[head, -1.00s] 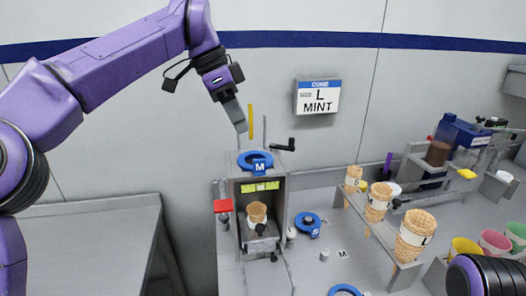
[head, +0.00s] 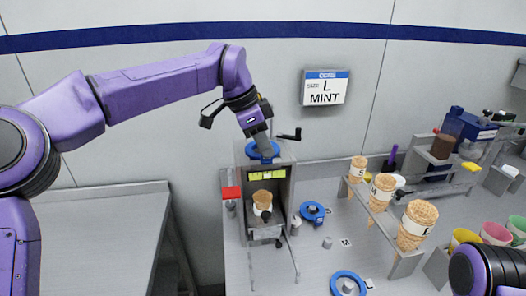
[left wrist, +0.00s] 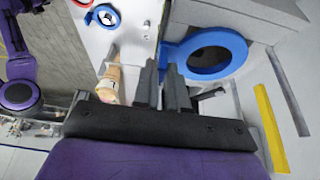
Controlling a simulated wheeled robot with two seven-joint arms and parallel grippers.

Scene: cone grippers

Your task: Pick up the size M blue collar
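The blue collar (head: 263,156) lies on top of the grey dispenser box at the wall; its M tag, readable earlier, is now hidden behind my gripper. In the left wrist view it is a blue ring (left wrist: 236,46) with a tab at its left, just beyond my fingertips. My left gripper (head: 260,135) is right above the collar, pointing down. My right gripper is out of view; part of my right arm shows at lower right.
The grey dispenser box (head: 240,190) holds a cone (head: 262,201) inside. Other blue collars, S (head: 312,208) and one in front (head: 336,277), lie on the bench. A cone rack (head: 385,228) stands right. A sign (head: 325,87) reads L MINT. A crank handle (head: 289,136) sits beside the gripper.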

